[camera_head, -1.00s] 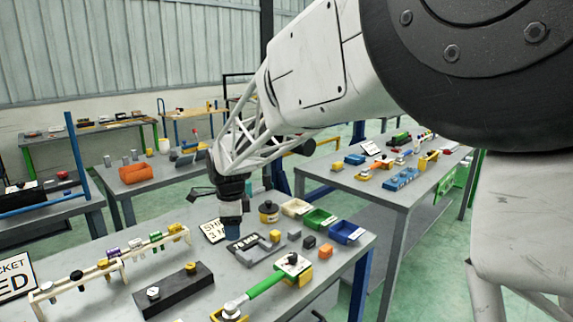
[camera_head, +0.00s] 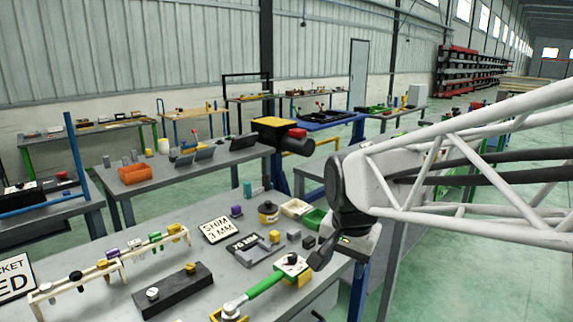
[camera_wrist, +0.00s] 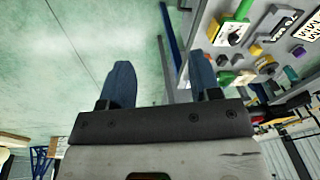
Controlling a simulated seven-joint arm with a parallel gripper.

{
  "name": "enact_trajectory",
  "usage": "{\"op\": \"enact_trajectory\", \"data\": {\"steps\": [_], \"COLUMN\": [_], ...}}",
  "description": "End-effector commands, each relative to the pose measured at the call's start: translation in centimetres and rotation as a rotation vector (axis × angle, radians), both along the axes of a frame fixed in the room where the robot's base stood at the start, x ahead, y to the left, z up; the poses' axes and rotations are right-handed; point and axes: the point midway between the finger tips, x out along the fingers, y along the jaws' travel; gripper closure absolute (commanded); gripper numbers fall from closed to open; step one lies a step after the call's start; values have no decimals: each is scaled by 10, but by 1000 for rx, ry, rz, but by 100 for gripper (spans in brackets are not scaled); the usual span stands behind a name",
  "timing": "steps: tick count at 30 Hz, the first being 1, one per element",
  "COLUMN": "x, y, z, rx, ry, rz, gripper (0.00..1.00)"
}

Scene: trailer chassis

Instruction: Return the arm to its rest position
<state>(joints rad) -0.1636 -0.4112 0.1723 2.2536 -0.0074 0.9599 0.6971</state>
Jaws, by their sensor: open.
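My gripper shows in the wrist view (camera_wrist: 162,85) with its two dark blue fingers apart and nothing between them. Green floor lies beyond the fingers, and the workbench edge is on the right of that view. In the head view my white lattice arm reaches in from the right. Its dark wrist end (camera_head: 345,215) is at the right edge of the near workbench (camera_head: 225,290), covering part of the bins there. The fingertips are hard to make out in that view.
Another bench (camera_head: 190,175) stands behind. Open floor (camera_head: 470,275) lies to the right.

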Motion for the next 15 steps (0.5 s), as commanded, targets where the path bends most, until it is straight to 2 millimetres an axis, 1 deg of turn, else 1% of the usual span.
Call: {"op": "enact_trajectory", "data": {"steps": [1, 6, 12, 15], "x": [-14, -57, -105, -123], "y": [-10, -36, -60, -68], "z": [0, -7, -20, -27], "rx": [-8, -43, -88, -107], "ry": [-10, -31, -53, -60], "rz": [33, 183, 347, 412], "gripper": [43, 43, 43, 43]}}
